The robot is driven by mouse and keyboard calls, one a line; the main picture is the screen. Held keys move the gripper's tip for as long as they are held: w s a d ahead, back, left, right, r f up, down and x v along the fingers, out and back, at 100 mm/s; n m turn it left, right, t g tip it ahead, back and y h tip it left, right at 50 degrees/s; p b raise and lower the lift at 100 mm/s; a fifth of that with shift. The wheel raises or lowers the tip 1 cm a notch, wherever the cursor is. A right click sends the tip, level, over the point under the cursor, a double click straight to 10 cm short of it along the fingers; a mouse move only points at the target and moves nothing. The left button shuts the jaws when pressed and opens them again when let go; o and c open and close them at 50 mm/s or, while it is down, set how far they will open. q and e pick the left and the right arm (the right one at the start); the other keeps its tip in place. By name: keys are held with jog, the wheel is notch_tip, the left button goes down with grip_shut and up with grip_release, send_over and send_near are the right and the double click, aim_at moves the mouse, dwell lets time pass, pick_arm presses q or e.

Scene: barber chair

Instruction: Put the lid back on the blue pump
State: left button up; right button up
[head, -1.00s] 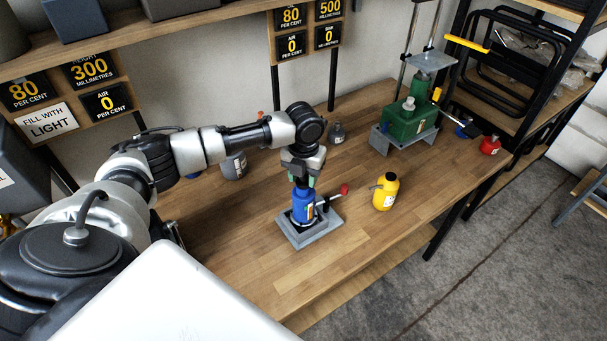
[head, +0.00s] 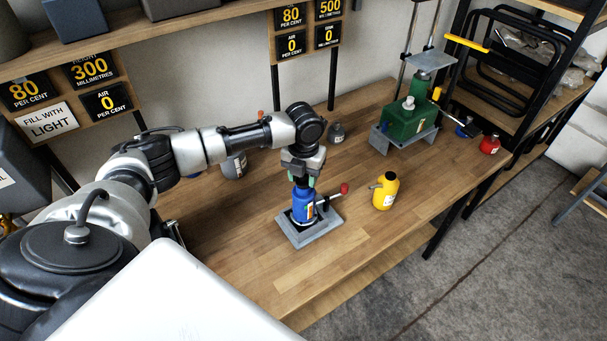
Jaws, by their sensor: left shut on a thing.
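The blue pump (head: 302,210) stands upright on a grey base plate (head: 316,233) in the middle of the wooden table. A lever with a red knob (head: 344,188) sticks out to its right. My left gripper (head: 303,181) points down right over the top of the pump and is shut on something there. The fingers and wrist hide the pump's top, so I cannot clearly make out the lid or whether it touches the pump. My right gripper is not in view.
A yellow bottle (head: 385,191) stands right of the pump. A green machine (head: 408,120) on a grey stand is at the back right, near a red bottle (head: 490,144). The table front (head: 300,285) is clear.

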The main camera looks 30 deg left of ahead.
pick_arm(q)
jog(key=shift+f, duration=0.15)
dwell(0.7)
jog(key=o, duration=1.5)
jog(key=shift+c, duration=0.2)
jog(key=shift+r, duration=3.55)
grip_shut()
jog(key=shift+f, duration=0.2)
